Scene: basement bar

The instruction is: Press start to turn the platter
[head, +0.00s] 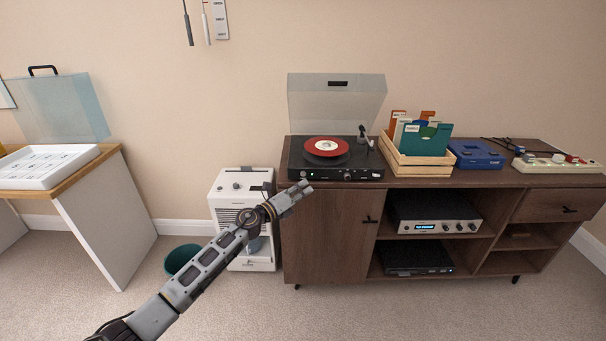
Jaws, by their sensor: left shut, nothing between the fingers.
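A black record player (358,165) stands on the left end of the wooden sideboard, with its clear lid raised (337,97). A red record (326,147) with a pale label lies on the platter. The tonearm (363,138) is at the right side of the deck. Small controls run along the front; the start button is too small to make out. My left gripper (306,187) is shut and empty. In the picture its tip is just below the player's front left corner; I cannot tell whether it touches. My right gripper is not in view.
A wooden crate of record sleeves (416,167), a blue box (477,154) and a power strip (556,163) stand right of the player. A white appliance (226,184) stands left of the sideboard (325,235), partly behind my arm. A teal bin (182,258) is on the floor.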

